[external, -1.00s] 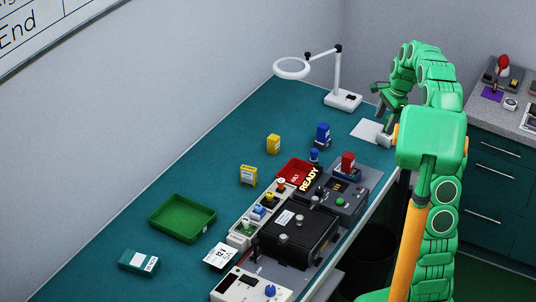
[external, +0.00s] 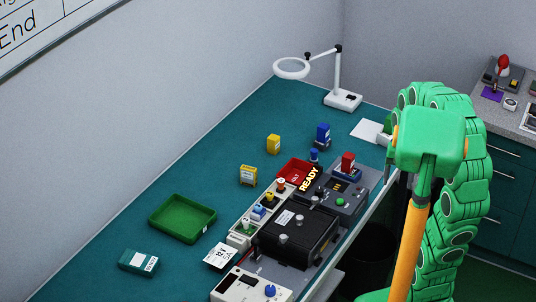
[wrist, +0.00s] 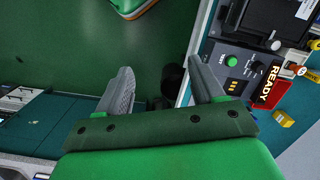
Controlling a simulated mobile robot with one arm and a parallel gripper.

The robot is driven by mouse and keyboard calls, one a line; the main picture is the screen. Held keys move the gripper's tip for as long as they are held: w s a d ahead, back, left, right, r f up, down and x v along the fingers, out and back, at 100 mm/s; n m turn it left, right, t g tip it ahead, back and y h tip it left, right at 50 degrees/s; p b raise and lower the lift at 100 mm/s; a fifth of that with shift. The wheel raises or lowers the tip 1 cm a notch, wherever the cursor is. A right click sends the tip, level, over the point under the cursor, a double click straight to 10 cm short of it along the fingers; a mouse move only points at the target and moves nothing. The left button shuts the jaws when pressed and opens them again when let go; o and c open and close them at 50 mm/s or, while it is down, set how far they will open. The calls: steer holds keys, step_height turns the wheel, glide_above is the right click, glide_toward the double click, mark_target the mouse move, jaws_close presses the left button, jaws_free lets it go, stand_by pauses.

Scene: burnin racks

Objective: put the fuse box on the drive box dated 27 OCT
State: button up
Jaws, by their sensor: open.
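My gripper (wrist: 160,68) is open and empty in the wrist view, its two grey fingers apart over the dark green floor beside the bench edge. I cannot read which thing is the fuse box or which bears 27 OCT. Small boxes stand on the bench: a yellow one (external: 273,144), a nearer yellow one with a pale label (external: 248,176), a blue one (external: 323,133) and a red one (external: 348,161). A teal box with a white label (external: 138,262) lies at the front left.
A green tray (external: 183,234) and a red bin (external: 282,178) sit on the bench. A black unit (external: 270,241) and a READY sign (external: 310,179) are by the near edge. A white lamp (external: 343,99) stands at the back. Bench left of the yellow boxes is clear.

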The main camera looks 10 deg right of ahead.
steer(key=s+f+n, duration=0.3)
steer(key=s+n, duration=0.2)
steer(key=s, duration=0.8)
steer(key=shift+d+f+g+h, duration=0.2)
steer(key=shift+f+g+h, duration=0.1)
steer(key=shift+g+h, duration=0.1)
